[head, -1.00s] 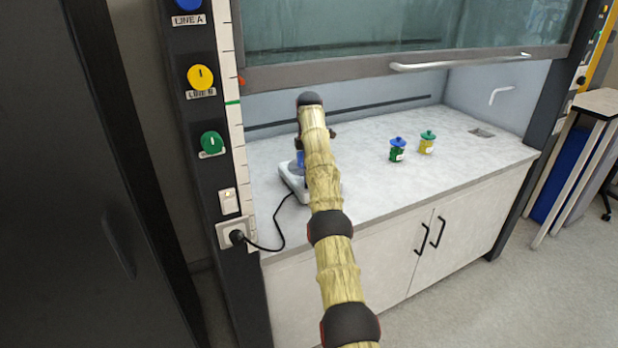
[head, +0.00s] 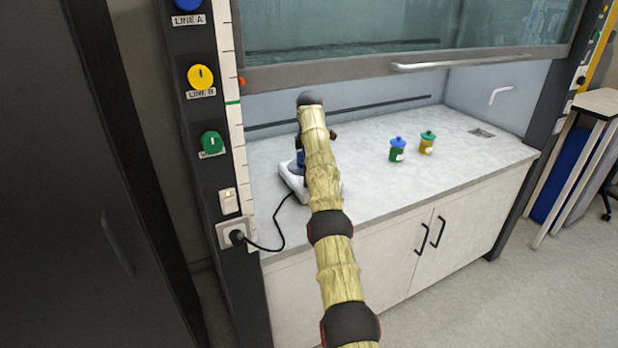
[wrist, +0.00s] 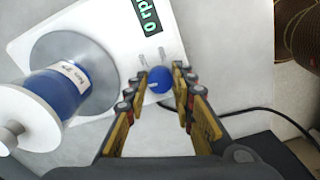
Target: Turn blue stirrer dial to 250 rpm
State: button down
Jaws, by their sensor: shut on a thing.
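The white stirrer (head: 293,181) stands on the fume hood worktop, mostly hidden behind my arm in the head view. In the wrist view the white stirrer body (wrist: 110,20) shows a dark display (wrist: 150,12) with green characters reading "0 rp", cut off by the frame. The blue dial (wrist: 160,79) sits between the fingers of my gripper (wrist: 162,84), which is shut on it. A blue vessel (wrist: 58,92) with a label and a white top stands on the round grey plate (wrist: 100,60) beside the dial. The gripper itself is hidden in the head view.
A blue-lidded green jar (head: 397,150) and a green-lidded yellow jar (head: 427,143) stand on the worktop (head: 380,190) to the right. The raised glass sash (head: 400,70) hangs above. A black cord (head: 275,246) runs to a wall socket.

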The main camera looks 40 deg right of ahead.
jog(key=m, duration=1)
jog(key=shift+m, duration=0.3)
dwell(0.4)
jog(key=c, duration=1.5)
grip_release()
